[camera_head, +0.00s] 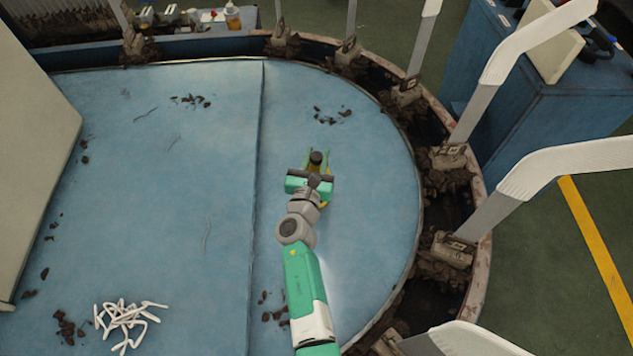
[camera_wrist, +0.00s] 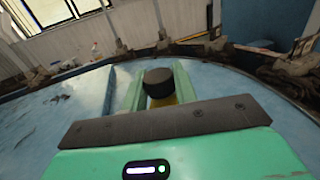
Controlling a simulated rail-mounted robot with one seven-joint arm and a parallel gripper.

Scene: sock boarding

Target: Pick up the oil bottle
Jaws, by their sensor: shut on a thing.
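The oil bottle (camera_wrist: 158,83) shows in the wrist view as a black cap with a little yellow below it, between the two green fingers. In the head view its dark cap (camera_head: 316,157) shows at the far end of my gripper (camera_head: 317,166), with a bit of yellow beside the fingers. My gripper is shut on the bottle, and in the wrist view the fingers (camera_wrist: 160,88) stand on either side of it. Most of the bottle's body is hidden by the gripper. I cannot tell whether its base touches the blue surface.
The round blue table (camera_head: 190,150) carries dark crumbs and a pile of white strips (camera_head: 127,322) at the lower left. A rim with white sock boards (camera_head: 535,40) curves round the right side. Another bottle (camera_head: 232,16) stands at the back. The table's middle is clear.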

